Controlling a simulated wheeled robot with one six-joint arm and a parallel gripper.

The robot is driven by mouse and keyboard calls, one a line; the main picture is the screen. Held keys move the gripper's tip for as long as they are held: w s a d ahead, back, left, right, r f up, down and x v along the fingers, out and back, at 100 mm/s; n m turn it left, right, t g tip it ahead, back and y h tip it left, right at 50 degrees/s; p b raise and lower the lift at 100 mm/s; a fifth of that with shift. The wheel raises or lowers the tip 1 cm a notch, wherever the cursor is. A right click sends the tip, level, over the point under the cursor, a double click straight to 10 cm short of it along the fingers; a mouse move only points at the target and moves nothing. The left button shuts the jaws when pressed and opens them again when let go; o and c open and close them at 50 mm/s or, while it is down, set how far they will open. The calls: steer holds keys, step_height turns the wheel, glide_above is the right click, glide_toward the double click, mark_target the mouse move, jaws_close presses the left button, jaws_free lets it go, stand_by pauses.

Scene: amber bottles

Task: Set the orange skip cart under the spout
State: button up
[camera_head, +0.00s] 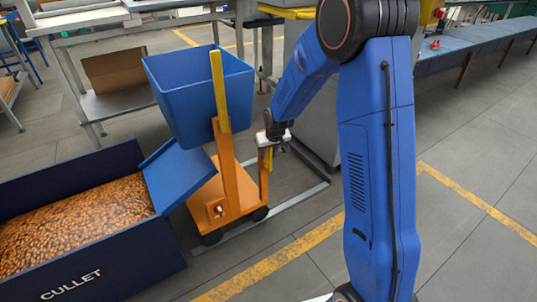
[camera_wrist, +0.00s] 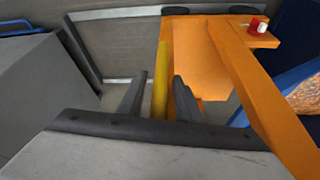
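The orange skip cart (camera_head: 228,190) stands on the floor left of my arm, beside the cullet bin. It carries a tilted blue skip (camera_head: 200,98) with a yellow bar on its side and has dark wheels. My gripper (camera_head: 268,146) is at the cart's right side, by a short upright yellow handle (camera_head: 265,160). In the wrist view my gripper (camera_wrist: 158,95) is open, one finger on each side of the yellow handle (camera_wrist: 161,80), with gaps visible. The cart's orange frame (camera_wrist: 245,85) is just to the right. I cannot make out a spout.
A navy bin (camera_head: 150,262) marked CULLET holds amber pieces, with a blue chute plate (camera_head: 178,175) at its edge. A grey cabinet (camera_head: 318,125) stands behind the gripper. Pale rails (camera_head: 265,212) lie on the floor by the cart. Floor at right is clear.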

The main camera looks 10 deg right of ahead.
jaws_close()
steer(key=w+d, duration=0.4)
steer(key=d, duration=1)
steer(key=w+d, duration=0.5)
steer(key=d, duration=0.9)
steer(key=w+d, duration=0.4)
steer(key=d, duration=1)
steer(key=shift+w, duration=0.35)
steer(key=shift+d, duration=0.15)
jaws_free()
steer(key=shift+d, duration=0.1)
